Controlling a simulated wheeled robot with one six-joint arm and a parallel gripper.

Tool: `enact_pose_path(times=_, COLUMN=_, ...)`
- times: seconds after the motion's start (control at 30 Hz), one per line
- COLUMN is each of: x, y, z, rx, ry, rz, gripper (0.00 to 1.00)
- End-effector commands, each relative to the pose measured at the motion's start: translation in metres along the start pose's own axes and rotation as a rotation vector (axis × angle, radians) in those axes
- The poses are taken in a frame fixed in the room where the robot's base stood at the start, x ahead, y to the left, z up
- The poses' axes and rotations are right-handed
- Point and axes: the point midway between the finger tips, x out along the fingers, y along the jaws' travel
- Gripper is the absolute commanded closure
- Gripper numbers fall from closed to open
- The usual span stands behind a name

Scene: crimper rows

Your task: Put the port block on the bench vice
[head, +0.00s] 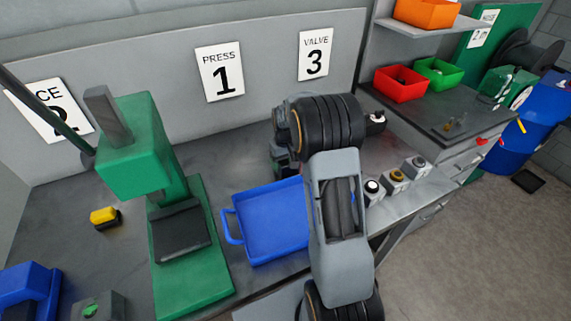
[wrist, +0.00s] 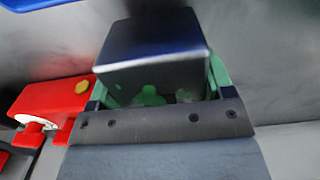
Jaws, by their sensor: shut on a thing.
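My gripper (wrist: 155,88) is shut on a dark block, likely the port block (wrist: 150,45), which fills the space between the fingers in the wrist view. Green patches show on the block's near side. In the head view my arm hides most of the gripper and the block, which are behind the blue tray near the back wall. A blue machine, likely the bench vice (head: 28,290), is cut off at the lower left corner of the head view, below the sign ending in "CE 2". The gripper is far to its right.
A green press (head: 135,150) stands between the blue machine and the blue tray (head: 268,225). A yellow-and-black item (head: 104,217) and a grey block with green on top (head: 98,306) sit left of the press. A red object (wrist: 52,100) is beside the gripper in the wrist view.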

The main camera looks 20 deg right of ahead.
Motion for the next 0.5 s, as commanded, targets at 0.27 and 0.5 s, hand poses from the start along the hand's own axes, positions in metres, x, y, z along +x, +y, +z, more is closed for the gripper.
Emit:
enact_pose_path(times=0.27, x=0.014, y=0.000, z=-0.001, rx=0.000, ry=0.004, rz=0.001, gripper=0.84)
enact_pose_path(times=0.5, x=0.017, y=0.000, z=-0.001, rx=0.000, ry=0.004, rz=0.001, gripper=0.84)
